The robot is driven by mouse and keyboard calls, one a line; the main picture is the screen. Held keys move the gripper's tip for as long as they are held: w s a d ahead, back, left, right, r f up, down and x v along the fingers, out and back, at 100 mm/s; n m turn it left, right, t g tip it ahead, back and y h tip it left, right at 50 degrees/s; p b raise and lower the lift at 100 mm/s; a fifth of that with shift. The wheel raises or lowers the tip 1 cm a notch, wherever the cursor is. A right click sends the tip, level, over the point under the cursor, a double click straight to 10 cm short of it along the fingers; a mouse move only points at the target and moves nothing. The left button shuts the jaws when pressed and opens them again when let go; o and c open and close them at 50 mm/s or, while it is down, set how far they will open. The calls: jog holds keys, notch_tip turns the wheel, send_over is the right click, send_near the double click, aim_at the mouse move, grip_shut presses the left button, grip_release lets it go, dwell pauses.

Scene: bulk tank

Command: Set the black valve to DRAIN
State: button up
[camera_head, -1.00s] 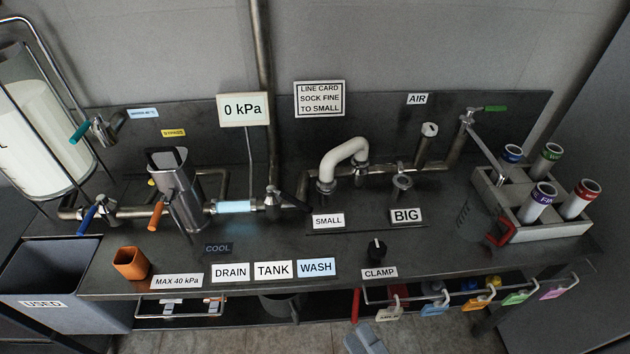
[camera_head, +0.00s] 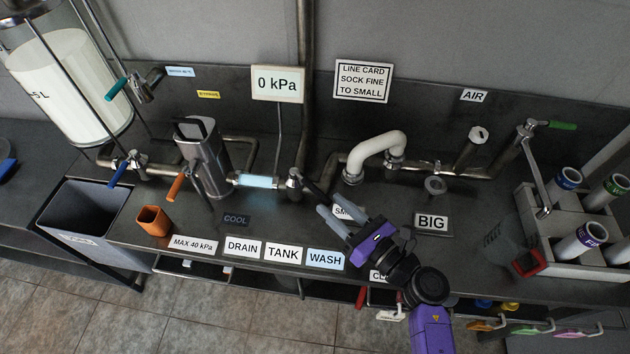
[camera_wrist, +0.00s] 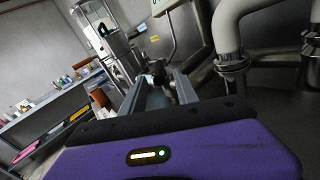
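The black valve (camera_head: 295,180) sits on the pipe just right of the glowing blue sight tube. Its black handle (camera_head: 314,190) points right and toward the front. My gripper (camera_head: 328,205) is by the handle's free end, its two grey fingers apart. In the wrist view the dark valve (camera_wrist: 158,70) shows beyond and between the open fingers (camera_wrist: 158,92); I cannot tell whether they touch the handle. The labels DRAIN (camera_head: 243,247), TANK (camera_head: 283,253) and WASH (camera_head: 325,259) lie in a row on the bench front.
A 0 kPa display (camera_head: 277,84) stands behind the valve. A white curved pipe (camera_head: 376,150) rises to the right of my gripper. An orange-handled valve (camera_head: 176,185) and an orange cup (camera_head: 153,220) are to the left. My arm covers part of the SMALL label (camera_head: 341,212).

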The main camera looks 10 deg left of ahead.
aim_at(313, 186)
jog(key=x, duration=0.7)
jog(key=shift+w+a, duration=0.2)
grip_shut()
dwell(1.3)
